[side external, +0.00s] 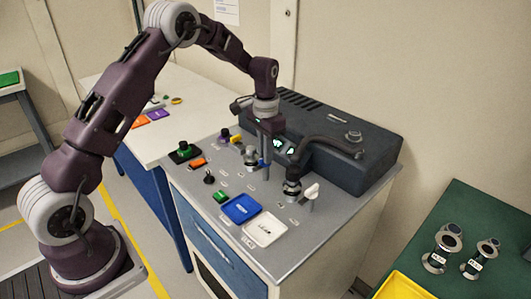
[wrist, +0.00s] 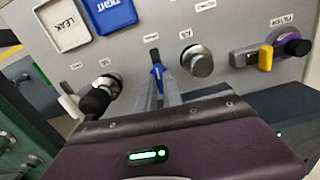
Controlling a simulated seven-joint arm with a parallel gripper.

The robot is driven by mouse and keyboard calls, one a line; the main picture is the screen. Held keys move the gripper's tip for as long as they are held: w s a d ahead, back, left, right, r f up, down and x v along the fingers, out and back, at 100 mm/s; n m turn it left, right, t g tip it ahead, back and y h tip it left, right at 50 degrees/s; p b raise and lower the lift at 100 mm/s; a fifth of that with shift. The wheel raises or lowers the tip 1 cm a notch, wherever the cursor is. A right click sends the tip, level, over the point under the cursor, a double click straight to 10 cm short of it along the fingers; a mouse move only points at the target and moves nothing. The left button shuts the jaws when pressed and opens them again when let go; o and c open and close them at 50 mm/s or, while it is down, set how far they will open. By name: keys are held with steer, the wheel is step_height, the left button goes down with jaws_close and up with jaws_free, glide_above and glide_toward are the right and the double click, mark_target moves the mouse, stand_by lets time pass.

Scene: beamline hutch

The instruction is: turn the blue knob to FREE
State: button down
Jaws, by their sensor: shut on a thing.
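The blue knob (wrist: 158,72) shows in the wrist view as a small blue piece between the fingertips of my gripper (wrist: 158,84). The fingers are shut on it and hide much of it. In the side view my gripper (side external: 266,172) points straight down at the grey panel, and a bit of the blue knob (side external: 261,162) shows beside the fingers. A small label lies on the panel just beyond the knob in the wrist view. I cannot read it, and I cannot make out the word FREE or which way the knob points.
A silver knob (wrist: 197,61) stands close to the right in the wrist view, and a black fitting (wrist: 97,97) to the left. Farther right is a purple knob (wrist: 292,45) with a yellow-ended lever. A blue TIGHT tray (side external: 241,208) and white LEAK tray (side external: 264,230) lie at the panel's front.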

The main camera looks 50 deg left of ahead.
steer(key=c, duration=1.5)
jaws_free()
step_height(320, 180, up, 7)
steer(key=shift+r, duration=0.1)
